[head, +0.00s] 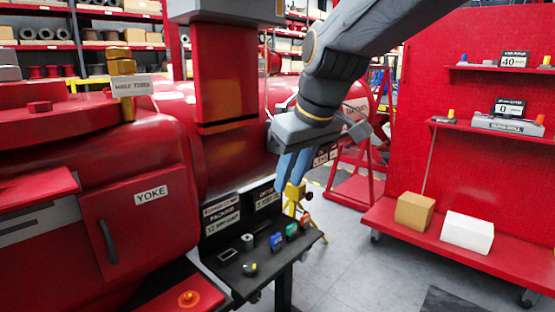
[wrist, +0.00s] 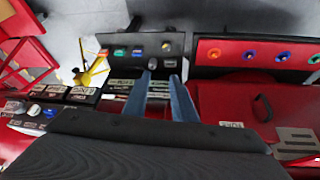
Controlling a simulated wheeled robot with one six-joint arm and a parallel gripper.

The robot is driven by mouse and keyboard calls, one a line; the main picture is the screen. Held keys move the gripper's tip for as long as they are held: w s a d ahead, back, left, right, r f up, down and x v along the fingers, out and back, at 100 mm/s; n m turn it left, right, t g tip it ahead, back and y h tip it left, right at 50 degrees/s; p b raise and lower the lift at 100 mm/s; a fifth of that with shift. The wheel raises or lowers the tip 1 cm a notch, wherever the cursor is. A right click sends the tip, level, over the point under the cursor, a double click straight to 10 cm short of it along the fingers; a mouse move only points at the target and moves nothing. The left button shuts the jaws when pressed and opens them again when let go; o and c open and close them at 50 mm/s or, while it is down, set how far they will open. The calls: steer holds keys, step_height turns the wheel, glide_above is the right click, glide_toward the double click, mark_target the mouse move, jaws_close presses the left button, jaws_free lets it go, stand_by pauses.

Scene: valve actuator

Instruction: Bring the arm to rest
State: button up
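My gripper (head: 286,188) hangs from my arm at the upper middle of the head view, with its blue-grey fingers pointing down. It is above and behind the small black shelf (head: 262,268). In the wrist view my gripper (wrist: 161,76) shows two fingers with a clear gap between them. Nothing is held between them. The black shelf also shows beyond the fingertips in the wrist view (wrist: 118,42), and a small grey cylinder (wrist: 152,63) on it appears close to the left fingertip.
A large red valve body with a YOKE door (head: 145,222) stands at the left. The shelf carries small blue (head: 276,240) and green (head: 291,230) items. A red rack (head: 480,228) with a tan box (head: 414,211) and a white box (head: 467,233) is at the right. Grey floor lies between.

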steer(key=s+d+f+m+g+h+b, duration=0.1)
steer(key=s+d+f+m+g, duration=0.15)
steer(key=s+d+f, duration=0.45)
steer(key=s+d+f+m+g+h+b, duration=0.1)
steer(key=s+d+f+m+g, duration=0.15)
steer(key=s+f, duration=0.85)
steer(key=w+d+r+m+p, duration=0.1)
steer(key=d+r+p, duration=0.5)
steer(key=p, duration=0.7)
steer(key=shift+d+r+m+h+p, duration=0.3)
steer(key=shift+d+m+p, duration=0.1)
steer(key=shift+d+m, duration=0.25)
steer(key=shift+f, duration=0.1)
